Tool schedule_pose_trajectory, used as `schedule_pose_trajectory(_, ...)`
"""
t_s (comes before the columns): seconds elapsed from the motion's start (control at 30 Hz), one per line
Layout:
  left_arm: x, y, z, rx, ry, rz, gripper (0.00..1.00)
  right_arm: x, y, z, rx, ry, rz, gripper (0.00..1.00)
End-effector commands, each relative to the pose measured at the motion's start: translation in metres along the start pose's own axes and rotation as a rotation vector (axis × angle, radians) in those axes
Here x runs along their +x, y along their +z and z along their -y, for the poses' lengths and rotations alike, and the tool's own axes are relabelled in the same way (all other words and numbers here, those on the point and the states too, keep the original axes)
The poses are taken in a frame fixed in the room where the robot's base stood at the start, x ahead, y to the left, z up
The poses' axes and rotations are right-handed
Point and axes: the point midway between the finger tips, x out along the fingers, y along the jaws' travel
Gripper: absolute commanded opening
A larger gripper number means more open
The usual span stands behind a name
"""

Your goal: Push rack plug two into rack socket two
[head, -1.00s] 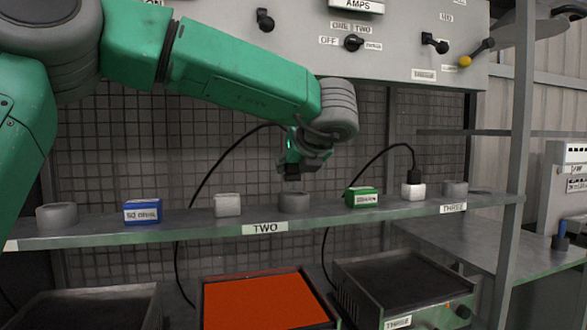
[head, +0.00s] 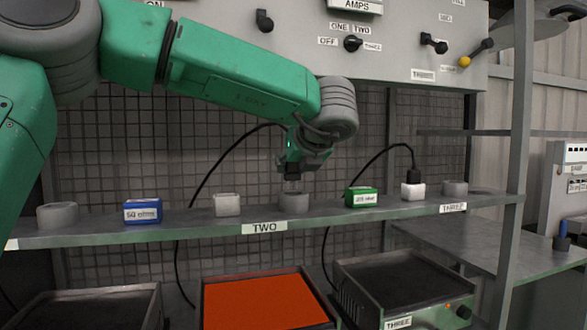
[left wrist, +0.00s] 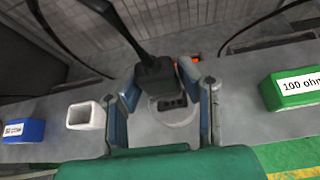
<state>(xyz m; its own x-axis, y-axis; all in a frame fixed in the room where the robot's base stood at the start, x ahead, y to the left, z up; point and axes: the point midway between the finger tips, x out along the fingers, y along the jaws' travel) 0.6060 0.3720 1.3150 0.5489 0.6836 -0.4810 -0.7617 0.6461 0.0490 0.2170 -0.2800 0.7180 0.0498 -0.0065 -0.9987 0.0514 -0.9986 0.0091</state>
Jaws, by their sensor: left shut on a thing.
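My left gripper (head: 292,172) is shut on rack plug two (left wrist: 157,78), a black plug with a black cable running up from it. In the left wrist view the plug sits between the two fingers of the gripper (left wrist: 165,100). Below it on the shelf is a round grey socket (head: 293,202), near the TWO label, which I take as rack socket two. I cannot tell whether plug and socket touch. My right gripper is not in view.
On the shelf (head: 330,219) stand a white square cup (head: 228,205) to the left, a blue block (head: 142,211) and a green block (head: 361,197) to the right. Farther right, a black plug (head: 414,174) stands in a white block (head: 413,192). An orange-topped tray (head: 265,300) is below.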

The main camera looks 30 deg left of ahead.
Motion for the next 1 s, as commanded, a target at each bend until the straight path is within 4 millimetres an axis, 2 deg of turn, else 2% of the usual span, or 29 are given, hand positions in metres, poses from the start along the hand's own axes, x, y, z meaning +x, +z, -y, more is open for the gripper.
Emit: schedule_pose_trajectory(1.0, -0.0013, -0.0014, 0.0013, -0.001, 0.0, 0.0, 0.0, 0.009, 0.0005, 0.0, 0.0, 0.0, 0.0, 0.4)
